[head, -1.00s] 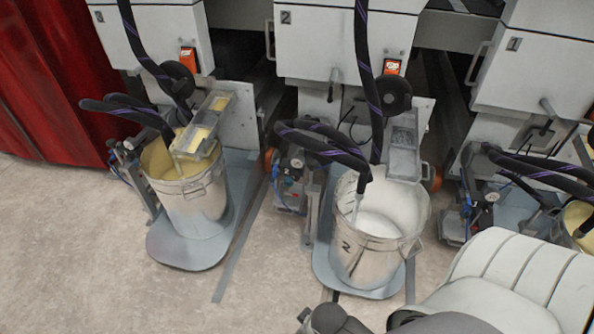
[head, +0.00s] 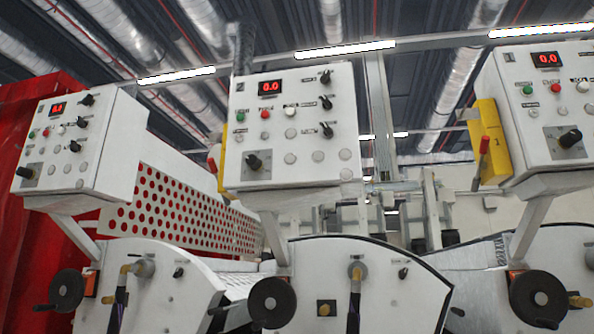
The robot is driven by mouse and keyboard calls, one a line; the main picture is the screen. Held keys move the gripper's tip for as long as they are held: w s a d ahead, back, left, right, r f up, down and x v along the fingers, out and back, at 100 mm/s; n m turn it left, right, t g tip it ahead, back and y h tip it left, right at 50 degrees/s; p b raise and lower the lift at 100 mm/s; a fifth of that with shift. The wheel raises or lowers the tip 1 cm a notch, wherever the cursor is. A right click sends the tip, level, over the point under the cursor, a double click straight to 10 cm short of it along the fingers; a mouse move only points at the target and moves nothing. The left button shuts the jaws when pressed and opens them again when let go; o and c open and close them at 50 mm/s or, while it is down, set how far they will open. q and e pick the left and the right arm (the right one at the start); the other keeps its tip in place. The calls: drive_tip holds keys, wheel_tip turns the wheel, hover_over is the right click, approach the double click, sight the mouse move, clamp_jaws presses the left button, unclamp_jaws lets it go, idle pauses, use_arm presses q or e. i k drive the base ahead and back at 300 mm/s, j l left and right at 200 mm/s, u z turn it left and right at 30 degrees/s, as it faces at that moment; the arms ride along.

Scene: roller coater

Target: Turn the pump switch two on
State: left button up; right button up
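The middle control box (head: 292,125) is white and has a red display (head: 270,87) reading 0.0. Three small black switches stand in a column on its right side: upper (head: 325,77), middle (head: 326,102) and lower (head: 326,130). A larger black knob (head: 254,161) sits at its lower left. Green, red and white buttons lie below the display. The labels are too small to read, so I cannot tell which switch is the pump switch or how it is set. Neither gripper is in view.
Similar control boxes stand at left (head: 75,143) and right (head: 545,115). Below the middle box are a black handwheel (head: 272,302) and a hose fitting (head: 355,271). A yellow box (head: 489,142) hangs beside the right one.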

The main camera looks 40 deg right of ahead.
sight(328, 132)
drive_tip(key=l+z, duration=0.1)
drive_tip(key=z, duration=0.3)
drive_tip(key=k+l+z, duration=0.1)
drive_tip(key=z, duration=0.25)
drive_tip(key=l+z, duration=0.2)
drive_tip(key=z, duration=0.2)
